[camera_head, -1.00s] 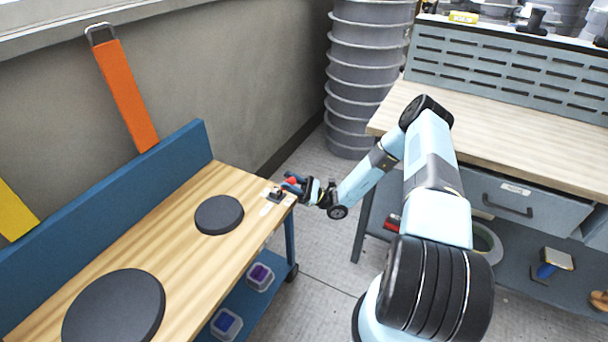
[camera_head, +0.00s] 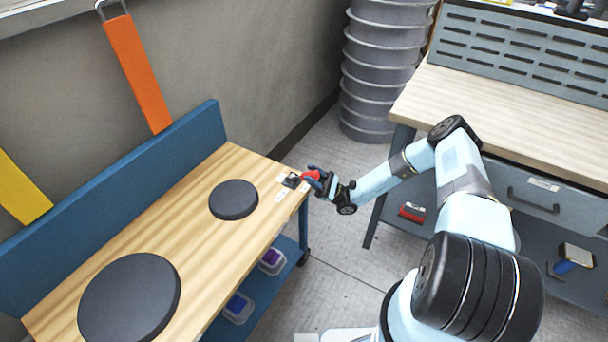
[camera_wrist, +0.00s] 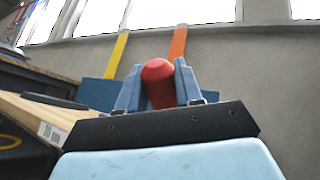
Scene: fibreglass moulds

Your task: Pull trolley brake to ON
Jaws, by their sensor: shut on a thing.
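The trolley (camera_head: 172,243) has a wooden top and a blue back panel, and stands at the left in the head view. Its brake lever has a red knob (camera_head: 311,176) and a dark base (camera_head: 292,181) at the far right corner of the top. My gripper (camera_head: 316,178) reaches it from the right, at the trolley's end. In the wrist view my gripper (camera_wrist: 159,88) has its two blue fingers shut on the red knob (camera_wrist: 158,82), one on each side. Pale labels lie beside the base, too small to read. The lever's shaft is mostly hidden.
Two dark discs, one small (camera_head: 233,199) and one large (camera_head: 130,299), lie on the trolley top. A workbench (camera_head: 500,115) with a drawer stands at the right. A grey ribbed stack (camera_head: 383,75) stands behind. Bare floor lies between trolley and bench.

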